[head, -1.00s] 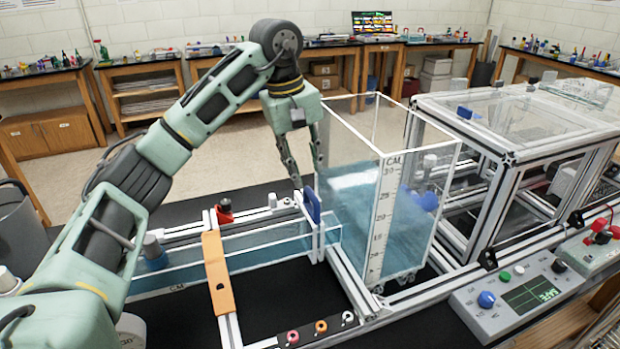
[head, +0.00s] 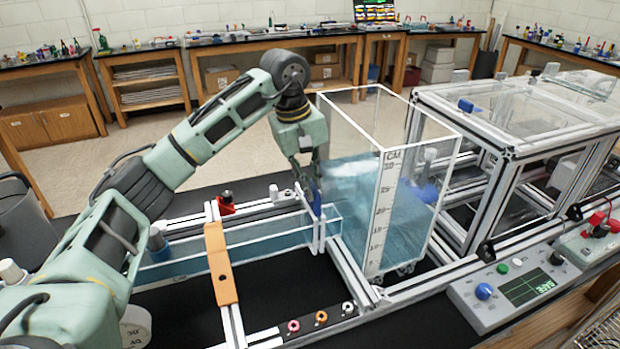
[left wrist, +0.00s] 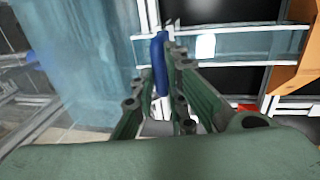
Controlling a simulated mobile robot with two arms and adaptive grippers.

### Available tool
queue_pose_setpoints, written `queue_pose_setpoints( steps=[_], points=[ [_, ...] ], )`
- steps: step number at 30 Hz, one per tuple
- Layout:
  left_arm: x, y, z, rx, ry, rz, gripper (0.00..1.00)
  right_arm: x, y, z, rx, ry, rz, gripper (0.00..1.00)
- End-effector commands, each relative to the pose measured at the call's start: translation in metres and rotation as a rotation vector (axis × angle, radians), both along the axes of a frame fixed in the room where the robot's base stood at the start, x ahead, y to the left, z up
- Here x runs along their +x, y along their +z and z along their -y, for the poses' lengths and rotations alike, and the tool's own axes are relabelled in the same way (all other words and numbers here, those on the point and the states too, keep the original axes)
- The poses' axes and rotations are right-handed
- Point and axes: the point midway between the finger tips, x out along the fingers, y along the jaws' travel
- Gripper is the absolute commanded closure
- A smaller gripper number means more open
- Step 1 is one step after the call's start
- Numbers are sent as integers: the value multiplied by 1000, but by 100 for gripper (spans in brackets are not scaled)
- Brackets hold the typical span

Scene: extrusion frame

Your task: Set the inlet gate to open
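The inlet gate is a clear upright plate with a blue handle (head: 317,198), standing where the narrow water channel (head: 240,241) meets the tall clear tank. My left gripper (head: 309,180) is at the gate, pointing down, with its fingers beside the blue handle. In the left wrist view the blue handle (left wrist: 160,62) lies between the two green fingers (left wrist: 162,92). The fingers look apart, with the handle close to both; firm contact cannot be made out. The lower gate is partly hidden by the channel wall. My right gripper is out of view.
The tall clear tank (head: 386,225) with a centimetre scale stands right beside the gate. An orange bar (head: 220,263) crosses the channel. A control box (head: 510,290) with a blue knob is at the right front. A metal-framed clear case (head: 500,150) stands behind it.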

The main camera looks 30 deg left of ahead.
Motion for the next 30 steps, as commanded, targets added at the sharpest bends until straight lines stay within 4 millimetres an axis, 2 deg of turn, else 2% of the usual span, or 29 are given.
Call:
queue_pose_setpoints(
  steps=[16,20,25,30],
  points=[
    [1,2,1,-2,-2,3,100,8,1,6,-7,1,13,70],
    [1,17,1,-2,-2,6,100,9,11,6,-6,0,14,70],
    [2,47,1,-4,-2,6,100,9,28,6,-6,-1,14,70],
    [1,51,1,-2,-2,5,100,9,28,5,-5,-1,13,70]
  ],
)
